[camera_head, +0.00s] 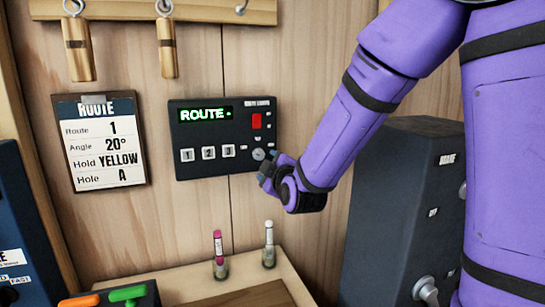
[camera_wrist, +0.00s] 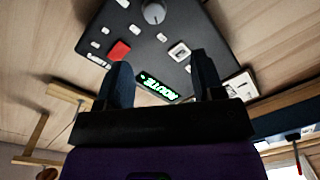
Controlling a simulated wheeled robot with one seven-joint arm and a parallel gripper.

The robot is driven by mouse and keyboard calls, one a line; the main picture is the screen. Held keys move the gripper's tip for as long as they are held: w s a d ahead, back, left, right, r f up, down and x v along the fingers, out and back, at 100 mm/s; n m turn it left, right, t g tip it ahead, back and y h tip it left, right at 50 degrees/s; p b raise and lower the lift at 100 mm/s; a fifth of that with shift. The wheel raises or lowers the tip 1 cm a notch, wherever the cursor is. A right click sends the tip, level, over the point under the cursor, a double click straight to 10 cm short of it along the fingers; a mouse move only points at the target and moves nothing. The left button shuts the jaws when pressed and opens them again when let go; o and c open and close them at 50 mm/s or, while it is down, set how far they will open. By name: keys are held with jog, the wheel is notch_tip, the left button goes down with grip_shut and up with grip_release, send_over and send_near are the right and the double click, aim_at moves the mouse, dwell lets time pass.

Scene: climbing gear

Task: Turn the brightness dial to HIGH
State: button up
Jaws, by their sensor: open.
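The dark control panel (camera_head: 240,170) is on the wooden wall, with a lit green display reading ROUTE. Its round grey dial (camera_head: 258,154) sits at the lower right, just beside my gripper (camera_head: 267,165). In the wrist view the panel appears upside down, and the dial (camera_wrist: 153,13) is at the top edge, beyond my fingertips. My gripper (camera_wrist: 163,68) is open, with its two dark fingers apart and nothing between them but the panel face behind. The fingers look apart from the dial. The dial's setting and small labels are too small to read.
The panel also has a red button (camera_head: 257,121) and white buttons numbered 1, 2 and 3 (camera_head: 208,152). A route card (camera_head: 100,180) hangs to the left. A dark cabinet (camera_head: 395,200) stands at the right. A wooden tray with two upright markers (camera_head: 218,250) is below.

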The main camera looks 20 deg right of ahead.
aim_at(259, 155)
jog(key=shift+t, duration=0.3)
jog(key=w, duration=1.1)
jog(key=shift+w+d+f, duration=0.1)
jog(key=shift+d+f, duration=0.1)
jog(key=shift+d, duration=0.05)
jog(key=c, duration=0.9)
